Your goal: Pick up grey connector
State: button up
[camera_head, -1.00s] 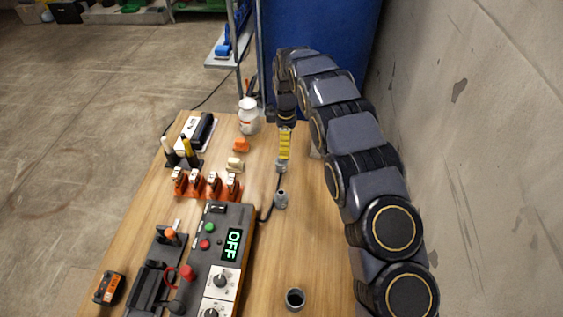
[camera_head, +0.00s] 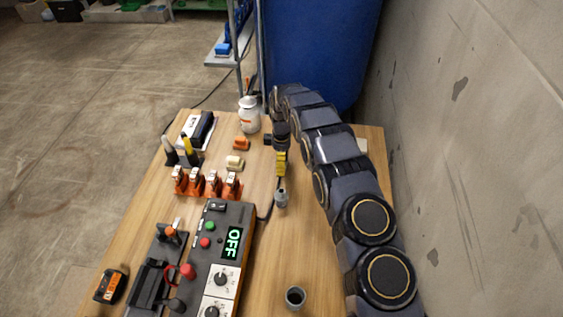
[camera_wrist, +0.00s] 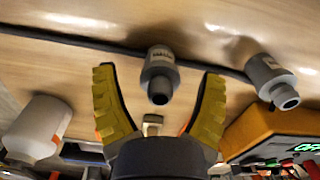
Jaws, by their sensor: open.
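A grey connector (camera_wrist: 159,75) with a pale label band lies between the fingertips of my gripper in the wrist view, not visibly touched by either. My gripper (camera_wrist: 160,88) is open, with its two yellow ribbed fingers spread on either side. A second grey connector (camera_wrist: 272,80) lies to the right, outside the right finger. In the head view my gripper (camera_head: 281,175) points down over the table, just beyond a grey connector (camera_head: 281,199). The connector between the fingers is largely hidden there.
The control box (camera_head: 222,255) reading OFF stands left of the connectors, with orange clamps (camera_head: 207,184) behind it. A dark open pipe piece (camera_head: 295,297) stands near the front. A white bottle (camera_head: 249,115) stands at the back. A black cable (camera_wrist: 90,42) runs behind the connectors.

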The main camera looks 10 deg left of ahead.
jog(key=c, duration=1.2)
